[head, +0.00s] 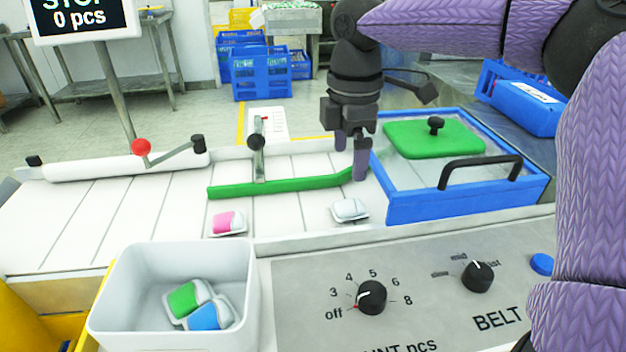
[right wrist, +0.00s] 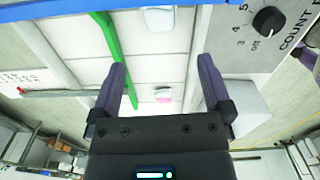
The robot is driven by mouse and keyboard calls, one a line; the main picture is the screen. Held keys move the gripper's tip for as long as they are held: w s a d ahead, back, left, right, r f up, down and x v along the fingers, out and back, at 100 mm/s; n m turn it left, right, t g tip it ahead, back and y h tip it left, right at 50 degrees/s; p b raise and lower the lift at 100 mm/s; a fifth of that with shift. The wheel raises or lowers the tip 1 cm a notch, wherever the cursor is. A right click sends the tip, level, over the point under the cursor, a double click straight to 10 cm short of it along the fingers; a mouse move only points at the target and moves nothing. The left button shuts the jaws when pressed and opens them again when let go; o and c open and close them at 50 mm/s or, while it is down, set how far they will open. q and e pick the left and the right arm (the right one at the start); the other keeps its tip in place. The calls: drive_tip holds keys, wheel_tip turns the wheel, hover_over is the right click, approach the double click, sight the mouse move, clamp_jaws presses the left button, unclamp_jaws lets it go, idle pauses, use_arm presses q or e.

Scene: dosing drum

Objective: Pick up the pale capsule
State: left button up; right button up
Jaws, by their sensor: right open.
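The pale capsule (head: 350,209) lies on the white belt, just right of the pink capsule (head: 228,222) and close to the belt's near edge. My right gripper (head: 350,156) is open and empty. It points down above the belt, over the end of the green bar and beyond the pale capsule, apart from it. My left gripper is not in view.
The green diverter bar (head: 270,189) crosses the belt behind the capsules. A blue-framed box with a green lid (head: 433,138) stands right of my gripper. A white bin (head: 130,285) holds a green and a blue capsule. The control panel (head: 430,275) with knobs is in front.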

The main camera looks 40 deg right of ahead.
sight(344, 205)
drive_tip(key=shift+w+f, duration=0.25)
drive_tip(key=shift+f, duration=0.05)
drive_tip(key=f+b, duration=0.2)
drive_tip(key=f, duration=0.1)
drive_tip(key=f+b, duration=0.2)
drive_tip(key=f, duration=0.1)
drive_tip(key=f+b, duration=0.2)
drive_tip(key=f, duration=0.1)
drive_tip(key=shift+s+f, duration=0.2)
drive_tip(key=shift+s, duration=0.05)
drive_tip(key=shift+f, duration=0.15)
drive_tip(key=shift+r, duration=0.25)
drive_tip(key=shift+c, duration=1.4)
drive_tip(key=c, duration=0.7)
drive_tip(key=shift+c, duration=1.4)
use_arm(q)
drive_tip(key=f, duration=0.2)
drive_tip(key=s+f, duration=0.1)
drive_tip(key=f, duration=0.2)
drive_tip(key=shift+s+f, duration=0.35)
use_arm(e)
drive_tip(key=shift+c, duration=0.2)
